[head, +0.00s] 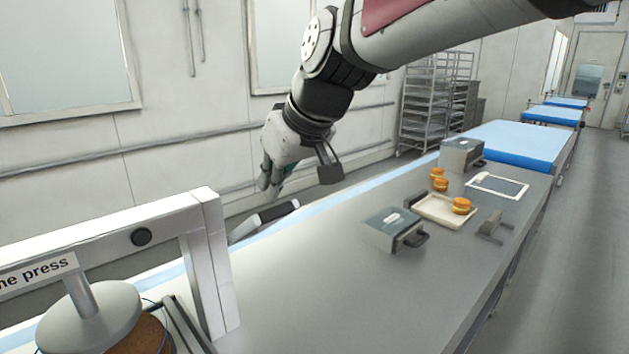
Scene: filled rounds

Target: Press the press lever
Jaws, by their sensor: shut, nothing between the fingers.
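The press (207,250) stands at the lower left, a white frame with a partly cut-off sign ending in "he press". Its round grey plate (90,315) hangs on a shaft over a brown round (145,338). I cannot make out for certain which part is the press lever. My gripper (270,190) is shut and empty, pointing down, right of the press frame and over the far side of the counter. A tilted grey and dark piece (265,217) shows just below it; whether they touch cannot be told.
On the counter (320,300) are a lidded box with a dark handle (388,229), a tray (430,207) with filled rounds (461,205), a white-framed panel (498,185), a grey bracket (491,227) and another box (461,154). The near middle counter is clear.

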